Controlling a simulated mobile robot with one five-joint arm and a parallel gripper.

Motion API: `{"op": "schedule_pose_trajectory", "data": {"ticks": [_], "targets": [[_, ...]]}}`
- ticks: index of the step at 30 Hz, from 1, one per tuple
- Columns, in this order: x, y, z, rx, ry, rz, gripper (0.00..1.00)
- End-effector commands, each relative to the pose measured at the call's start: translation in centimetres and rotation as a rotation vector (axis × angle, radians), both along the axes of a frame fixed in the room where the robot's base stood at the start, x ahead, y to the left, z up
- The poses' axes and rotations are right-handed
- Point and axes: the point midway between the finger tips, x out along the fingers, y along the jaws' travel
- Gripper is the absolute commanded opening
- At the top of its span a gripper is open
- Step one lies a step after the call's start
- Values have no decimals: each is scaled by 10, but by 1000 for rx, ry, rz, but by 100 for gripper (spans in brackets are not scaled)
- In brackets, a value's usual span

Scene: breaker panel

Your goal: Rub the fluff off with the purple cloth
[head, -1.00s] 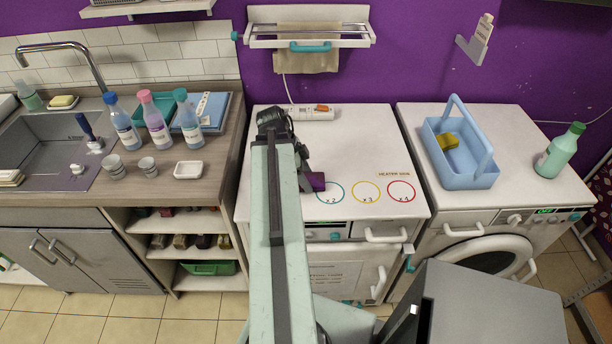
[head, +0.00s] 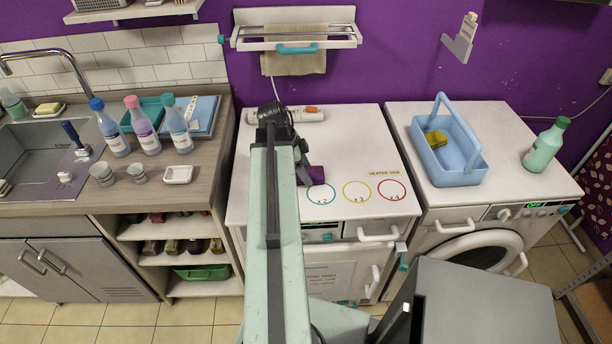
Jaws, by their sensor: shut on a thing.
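The purple cloth (head: 313,176) shows as a small dark purple patch at the end of my gripper (head: 303,170). My gripper is shut on it, over the white appliance top (head: 333,140), just behind the teal ring marked x2 (head: 319,203). I cannot tell whether the cloth touches the surface. My arm hides the left part of this top and much of the gripper. I cannot make out any fluff.
A power strip (head: 298,115) lies at the back of the same top. A blue caddy (head: 424,158) with a yellow sponge (head: 436,138) and a green bottle (head: 545,145) stand on the right washer. Bottles (head: 145,126) and cups stand on the left counter.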

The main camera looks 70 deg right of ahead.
Motion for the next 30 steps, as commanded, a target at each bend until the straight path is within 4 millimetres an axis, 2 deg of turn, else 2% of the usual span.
{"op": "schedule_pose_trajectory", "data": {"ticks": [5, 12, 22, 30], "targets": [[4, -7, -1, -3, -5, 2, 27], [12, -29, 1, -3, -5, 2, 27], [15, -38, 1, -2, -4, 0, 27], [24, -62, 0, -2, -4, 0, 27]]}}
